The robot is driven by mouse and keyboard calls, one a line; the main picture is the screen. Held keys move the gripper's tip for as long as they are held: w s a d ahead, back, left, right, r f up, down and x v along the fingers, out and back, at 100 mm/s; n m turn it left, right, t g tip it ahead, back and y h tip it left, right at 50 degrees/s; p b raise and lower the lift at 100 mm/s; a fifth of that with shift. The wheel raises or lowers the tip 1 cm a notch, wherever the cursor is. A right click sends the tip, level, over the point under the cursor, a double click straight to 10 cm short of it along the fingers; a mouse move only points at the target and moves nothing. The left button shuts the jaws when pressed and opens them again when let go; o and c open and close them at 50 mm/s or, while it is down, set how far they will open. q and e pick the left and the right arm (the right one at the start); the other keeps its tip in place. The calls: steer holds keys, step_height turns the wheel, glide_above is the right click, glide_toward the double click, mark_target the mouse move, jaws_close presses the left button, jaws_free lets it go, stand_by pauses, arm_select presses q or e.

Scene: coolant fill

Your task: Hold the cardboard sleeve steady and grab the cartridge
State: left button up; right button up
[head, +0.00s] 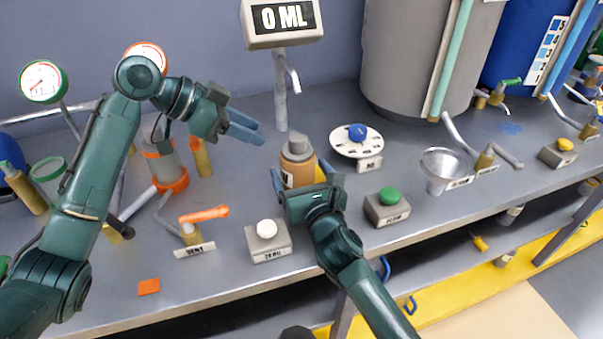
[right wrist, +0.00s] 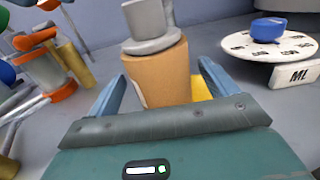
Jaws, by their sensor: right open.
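The cardboard sleeve (head: 297,171) is a brown upright cylinder on the grey bench. The grey cartridge (head: 299,146) stands in it, its stepped top showing above the rim and its lower part hidden. The right wrist view shows the sleeve (right wrist: 163,80) and cartridge (right wrist: 150,28) close up. My right gripper (head: 301,176) is open, with one blue finger on each side of the sleeve; gaps show beside it. My left gripper (head: 252,132) is empty, its two fingers apart, up and to the left of the cartridge.
A display post (head: 281,90) reading 0 ML stands behind the sleeve. A white dial (head: 345,144) with a blue knob is to the right. Button boxes, green (head: 388,208) and white (head: 268,241), and an orange-handled vent valve (head: 203,214) stand nearby.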

steer(key=shift+c, duration=0.4)
steer(key=c, duration=1)
